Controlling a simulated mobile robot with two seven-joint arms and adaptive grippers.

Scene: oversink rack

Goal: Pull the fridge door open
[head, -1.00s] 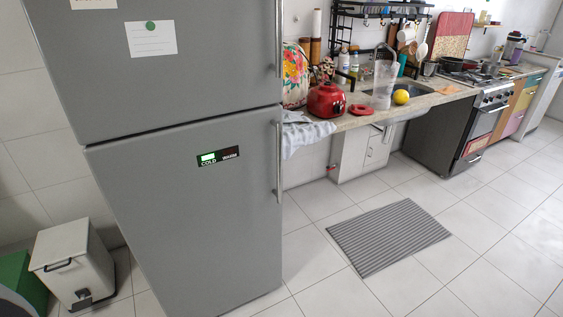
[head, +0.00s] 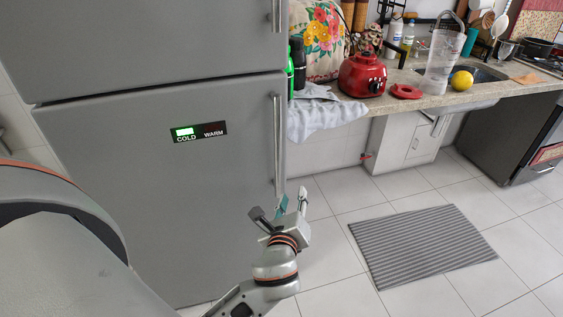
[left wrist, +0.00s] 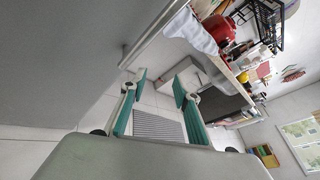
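The grey fridge (head: 150,190) fills the left of the head view, its upper and lower doors shut. The lower door has a vertical bar handle (head: 278,140) on its right edge; the upper door's handle (head: 277,12) is above. My left gripper (head: 281,206) is by the lower end of the lower handle. In the left wrist view, its teal fingers (left wrist: 160,78) are spread, with floor visible between them. The lower handle (left wrist: 152,38) ends close to the left finger there; I cannot tell whether they touch. My right gripper is not in view.
The counter (head: 440,98) runs right of the fridge, with a cloth (head: 315,115) hanging over its near end. A red blender base (head: 362,75) and a flowered bag (head: 318,38) stand there. A striped mat (head: 420,245) lies on otherwise open tiled floor.

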